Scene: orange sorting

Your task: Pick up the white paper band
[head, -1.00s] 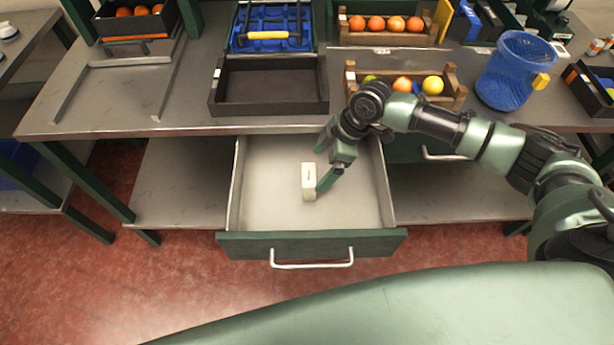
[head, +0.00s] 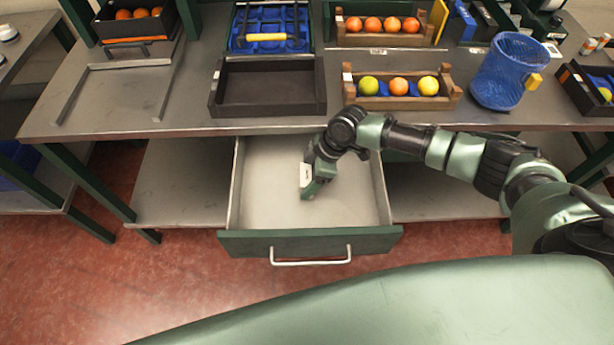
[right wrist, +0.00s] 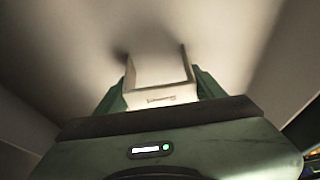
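In the right wrist view the band (right wrist: 160,85) stands between the two green fingers of my right gripper (right wrist: 161,82), one close along each side. I cannot tell whether the fingers press on it. My left gripper is not in view.
The drawer front with its handle (head: 311,262) faces me. Above it on the table (head: 190,122) are an empty black tray (head: 268,110), a wooden crate (head: 399,103) with fruit and a blue mesh bin (head: 507,72). The drawer floor around the band is clear.

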